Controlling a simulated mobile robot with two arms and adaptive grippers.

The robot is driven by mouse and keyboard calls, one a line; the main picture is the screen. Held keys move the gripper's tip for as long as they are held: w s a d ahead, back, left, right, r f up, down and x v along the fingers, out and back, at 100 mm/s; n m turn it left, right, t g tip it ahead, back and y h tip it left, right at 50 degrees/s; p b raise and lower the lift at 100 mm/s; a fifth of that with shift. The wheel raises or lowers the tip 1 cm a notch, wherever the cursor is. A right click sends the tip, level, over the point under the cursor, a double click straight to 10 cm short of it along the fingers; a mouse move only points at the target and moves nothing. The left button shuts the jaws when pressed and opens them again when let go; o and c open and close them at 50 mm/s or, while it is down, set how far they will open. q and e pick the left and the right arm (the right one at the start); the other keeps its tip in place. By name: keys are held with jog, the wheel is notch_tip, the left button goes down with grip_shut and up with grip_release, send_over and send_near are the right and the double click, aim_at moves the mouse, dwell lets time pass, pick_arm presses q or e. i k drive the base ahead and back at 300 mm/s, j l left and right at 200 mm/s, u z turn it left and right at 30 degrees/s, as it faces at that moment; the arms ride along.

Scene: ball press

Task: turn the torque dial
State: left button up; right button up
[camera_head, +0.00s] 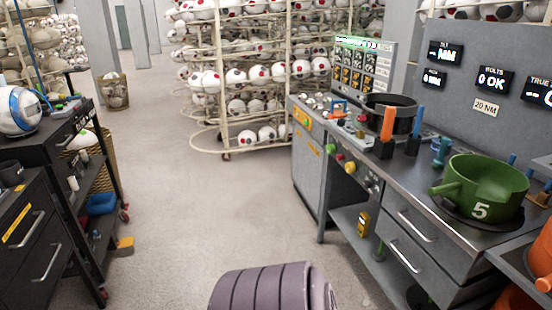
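I cannot pick out the torque dial for certain. A small dark round knob (366,180) sits on the front edge of the right workbench, below a row of red, green and yellow buttons (341,157). It is too small to read any marking. A label reading 20 NM (486,108) is on the grey back panel, below a BOLTS display reading 0 OK (494,80). Neither gripper shows in this view.
The right workbench (418,185) carries a black ring (391,112), orange- and blue-handled tools and a green bowl marked 5 (482,185). A black cart (48,142) stands left. Ball racks (262,75) stand behind. The floor (200,200) between is clear.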

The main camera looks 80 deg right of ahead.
aim_at(367, 184)
jog(key=z, duration=3.3)
